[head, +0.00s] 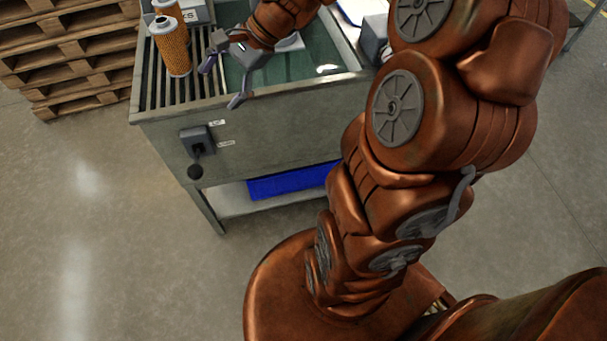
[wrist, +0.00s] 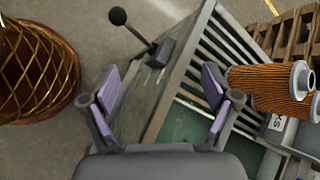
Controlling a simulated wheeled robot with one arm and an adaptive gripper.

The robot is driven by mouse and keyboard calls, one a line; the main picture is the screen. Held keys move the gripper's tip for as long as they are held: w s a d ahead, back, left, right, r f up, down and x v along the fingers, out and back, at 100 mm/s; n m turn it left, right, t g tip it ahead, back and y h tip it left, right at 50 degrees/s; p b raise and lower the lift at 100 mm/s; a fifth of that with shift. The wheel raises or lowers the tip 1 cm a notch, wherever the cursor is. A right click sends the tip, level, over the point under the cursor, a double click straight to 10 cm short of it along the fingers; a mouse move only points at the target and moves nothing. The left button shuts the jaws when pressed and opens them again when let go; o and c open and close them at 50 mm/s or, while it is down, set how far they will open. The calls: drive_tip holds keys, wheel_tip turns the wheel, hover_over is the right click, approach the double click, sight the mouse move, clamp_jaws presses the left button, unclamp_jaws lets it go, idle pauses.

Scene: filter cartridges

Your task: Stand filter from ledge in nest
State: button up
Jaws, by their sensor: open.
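An orange mesh filter (head: 174,52) with a pale end cap stands upright on the slatted ledge (head: 150,88) at the left of the bench. A second similar filter (head: 165,8) is behind it. Both appear at the right of the wrist view, the nearer one (wrist: 262,86) partly overlapping the other. My gripper (head: 222,82) is open and empty, to the right of the front filter and apart from it. In the wrist view its purple-padded fingers (wrist: 160,88) are spread wide, with the bench's front edge between them. I cannot make out the nest; my arm hides part of the bench.
The bench has a green basin (head: 325,58) right of the slats. A lever with a black knob (head: 195,171) sticks out of its front. A blue tray (head: 290,182) lies on the lower shelf. Wooden pallets (head: 70,60) stand at left. The floor in front is clear.

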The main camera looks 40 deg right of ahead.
drive_tip(key=s+a+f+n+g+h, duration=0.1)
drive_tip(key=s+a+n+g+h, duration=0.2)
drive_tip(key=s, duration=0.4)
drive_tip(key=s+a+f+n+g+h, duration=0.1)
drive_tip(key=s+a+f+n, duration=0.1)
drive_tip(key=s+n, duration=0.45)
drive_tip(key=s+d+n+h, duration=0.2)
drive_tip(key=s, duration=0.4)
drive_tip(key=s+d+f+n+g+h, duration=0.1)
drive_tip(key=s+d+n+h, duration=0.1)
drive_tip(key=s, duration=0.5)
drive_tip(key=shift+s+d+f+n+g, duration=0.25)
drive_tip(key=shift+s+d+n+g, duration=0.05)
drive_tip(key=shift+n, duration=0.45)
wheel_tip(320, 180, up, 12)
drive_tip(key=p, duration=1.1)
drive_tip(key=shift+w+f, duration=0.2)
drive_tip(key=shift+f, duration=0.05)
